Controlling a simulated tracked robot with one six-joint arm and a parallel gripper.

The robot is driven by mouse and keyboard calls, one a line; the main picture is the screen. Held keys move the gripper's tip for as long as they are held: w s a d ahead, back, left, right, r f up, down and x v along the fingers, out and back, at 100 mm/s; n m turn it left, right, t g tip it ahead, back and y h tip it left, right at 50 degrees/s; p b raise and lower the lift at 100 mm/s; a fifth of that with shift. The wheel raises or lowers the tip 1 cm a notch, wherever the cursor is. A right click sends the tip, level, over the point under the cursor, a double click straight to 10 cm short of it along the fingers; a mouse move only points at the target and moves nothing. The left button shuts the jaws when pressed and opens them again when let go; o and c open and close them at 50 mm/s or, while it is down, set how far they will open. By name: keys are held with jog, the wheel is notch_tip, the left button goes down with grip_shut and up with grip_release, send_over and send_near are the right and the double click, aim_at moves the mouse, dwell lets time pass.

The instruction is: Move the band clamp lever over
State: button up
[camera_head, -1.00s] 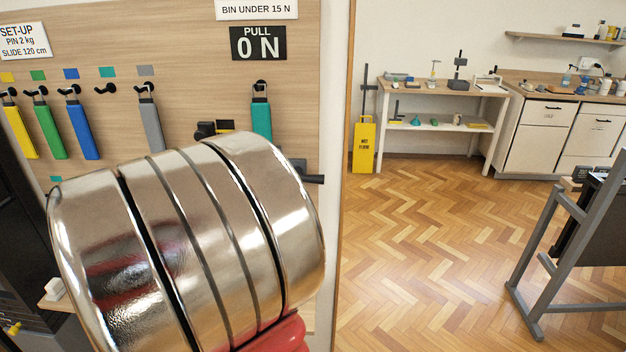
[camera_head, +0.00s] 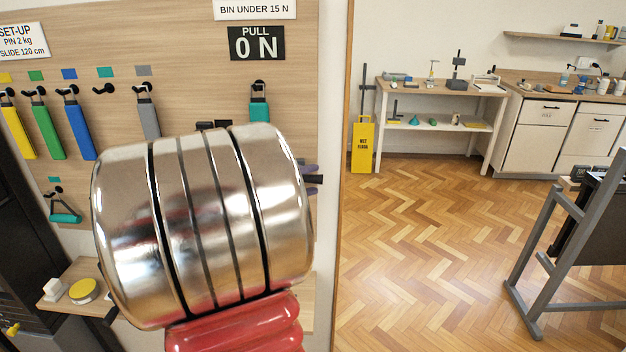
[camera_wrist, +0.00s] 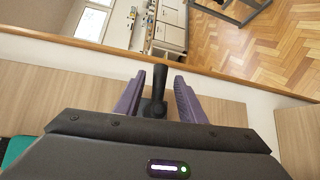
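In the wrist view my gripper (camera_wrist: 158,98) has two purple fingers, one on each side of a black lever (camera_wrist: 159,82) with a rounded lower end. Gaps show between the lever and both fingers, so the gripper is open around it. In the head view my shiny metal arm hides most of the clamp and gripper. Only a dark end of the lever (camera_head: 315,180) and a bit of purple finger show at the arm's right edge. A black PULL display (camera_head: 257,44) above reads 0 N.
Strap-like tools, including a blue one (camera_head: 81,130) and a grey one (camera_head: 148,118), hang on the wooden board (camera_head: 200,75). A small shelf (camera_head: 95,272) at lower left holds a yellow disc (camera_head: 83,291). Parquet floor (camera_head: 430,230) is open at right, beside a grey easel-like frame (camera_head: 550,250).

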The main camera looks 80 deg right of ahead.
jog(key=shift+x, duration=1.05)
jog(key=shift+c, duration=0.2)
grip_shut()
